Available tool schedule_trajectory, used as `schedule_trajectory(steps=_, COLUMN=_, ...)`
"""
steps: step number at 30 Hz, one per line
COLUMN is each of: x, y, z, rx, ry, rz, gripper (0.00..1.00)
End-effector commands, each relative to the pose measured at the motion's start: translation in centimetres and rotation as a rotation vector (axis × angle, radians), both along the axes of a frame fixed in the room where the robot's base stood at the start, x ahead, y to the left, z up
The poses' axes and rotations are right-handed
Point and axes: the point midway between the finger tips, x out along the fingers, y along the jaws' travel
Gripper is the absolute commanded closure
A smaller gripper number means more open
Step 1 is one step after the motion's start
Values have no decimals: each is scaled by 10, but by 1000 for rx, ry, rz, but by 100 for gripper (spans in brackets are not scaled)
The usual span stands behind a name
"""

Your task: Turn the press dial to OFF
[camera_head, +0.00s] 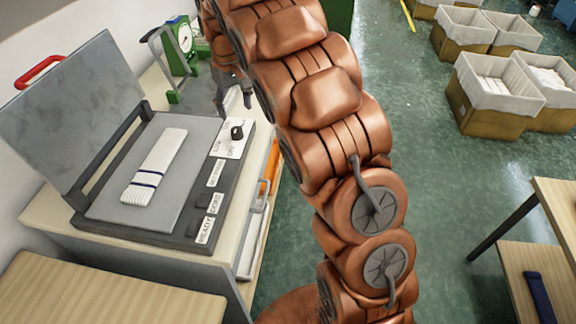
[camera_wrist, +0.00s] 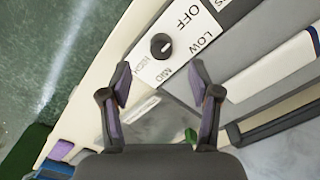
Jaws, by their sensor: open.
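The press (camera_head: 105,200) stands at the left with its grey lid (camera_head: 75,110) raised and a red handle (camera_head: 40,70) on it. Its black dial (camera_head: 237,132) sits on a white plate at the far right corner. In the wrist view the dial (camera_wrist: 161,45) has a pale pointer mark, with OFF, LOW, MID and HIGH printed around it. The mark seems to point toward the lower right, away from OFF; the exact setting is unclear. My gripper (camera_wrist: 161,85) is open and empty, its fingertips apart from the dial, which appears beyond the gap between them.
A folded white knit piece (camera_head: 155,165) with blue stripes lies on the press bed. A green dial scale (camera_head: 182,45) stands behind the press. Lined bins (camera_head: 495,90) stand on the green floor at the right. A wooden table (camera_head: 555,205) is at right.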

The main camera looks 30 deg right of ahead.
Motion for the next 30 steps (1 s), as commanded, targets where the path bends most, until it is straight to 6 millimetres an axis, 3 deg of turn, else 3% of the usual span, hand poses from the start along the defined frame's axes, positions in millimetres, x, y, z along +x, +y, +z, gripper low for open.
schedule_trajectory(steps=11, x=-36, y=-6, z=16, rx=-9, ry=11, rz=-39, gripper=38)
schedule_trajectory(steps=30, x=-120, y=-12, z=37, rx=-18, ry=39, rz=-109, gripper=38)
